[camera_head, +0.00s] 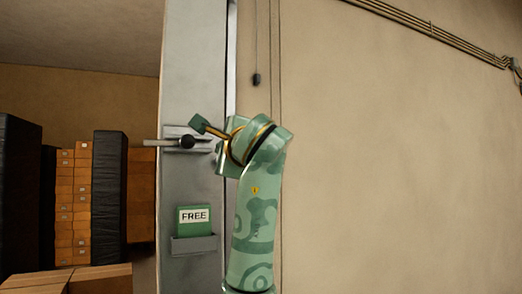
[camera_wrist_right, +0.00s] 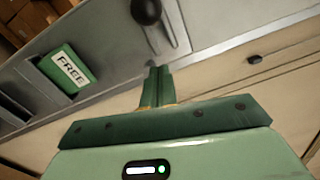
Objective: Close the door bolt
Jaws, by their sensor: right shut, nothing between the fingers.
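The door bolt (camera_head: 160,142) is a light rod on a plate, with a round black knob (camera_head: 187,141). The rod sticks out past the left edge of the grey metal door panel (camera_head: 195,80). My right gripper (camera_head: 199,122) is shut and empty, just above and to the right of the knob. In the right wrist view its fingers (camera_wrist_right: 158,70) are together and point towards the bolt plate, with the knob (camera_wrist_right: 146,10) beyond the tips. A gap seems to lie between tips and knob. My left gripper is in neither view.
A green card reading FREE (camera_head: 194,219) stands in a grey holder (camera_head: 193,245) below the bolt. Stacked orange boxes (camera_head: 75,195) and dark tall stacks (camera_head: 110,200) stand at the left.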

